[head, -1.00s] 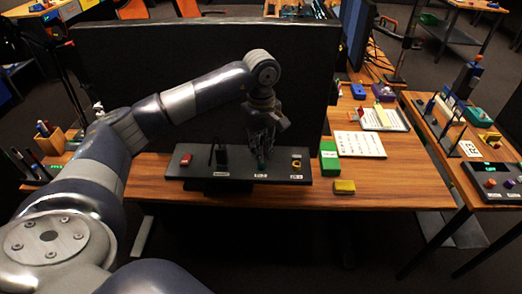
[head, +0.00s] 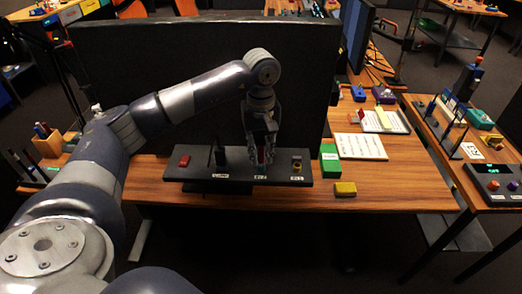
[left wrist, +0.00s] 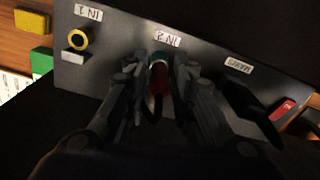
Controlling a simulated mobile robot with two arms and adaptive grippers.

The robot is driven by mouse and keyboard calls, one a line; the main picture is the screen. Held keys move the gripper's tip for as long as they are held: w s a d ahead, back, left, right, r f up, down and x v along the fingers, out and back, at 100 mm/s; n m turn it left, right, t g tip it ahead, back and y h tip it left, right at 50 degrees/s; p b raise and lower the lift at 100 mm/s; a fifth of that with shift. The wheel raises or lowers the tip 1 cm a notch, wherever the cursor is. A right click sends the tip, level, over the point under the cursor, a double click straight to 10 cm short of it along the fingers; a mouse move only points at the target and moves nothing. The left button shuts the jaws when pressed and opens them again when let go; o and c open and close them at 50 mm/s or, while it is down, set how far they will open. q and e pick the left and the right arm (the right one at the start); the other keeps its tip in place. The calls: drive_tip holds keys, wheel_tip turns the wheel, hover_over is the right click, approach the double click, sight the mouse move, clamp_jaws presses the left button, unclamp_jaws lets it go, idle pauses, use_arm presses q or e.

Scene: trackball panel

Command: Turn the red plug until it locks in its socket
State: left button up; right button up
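The red plug (left wrist: 158,82) stands in a socket with a teal ring (left wrist: 158,58), under the IN 2 label on the dark panel (left wrist: 117,50). My left gripper (left wrist: 160,72) has one finger on each side of the plug, close against it, and looks shut on it. In the head view, my left gripper (head: 262,150) points down at the panel (head: 225,180), with a little red of the plug showing between the fingers. The fingers hide part of the plug, and any lock mark cannot be made out. My right gripper is not in view.
The IN 1 socket with a yellow ring (left wrist: 78,40) is beside the plug. A red block (head: 184,161) and a dark upright part share the panel. A green box (head: 329,160) and yellow block (head: 345,188) lie right of it. A black screen (head: 200,85) stands behind.

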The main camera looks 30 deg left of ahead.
use_arm(q)
drive_tip(key=shift+r, duration=0.1)
wheel_tip(320, 180, up, 12)
drive_tip(key=shift+f, duration=0.1)
idle(0.6)
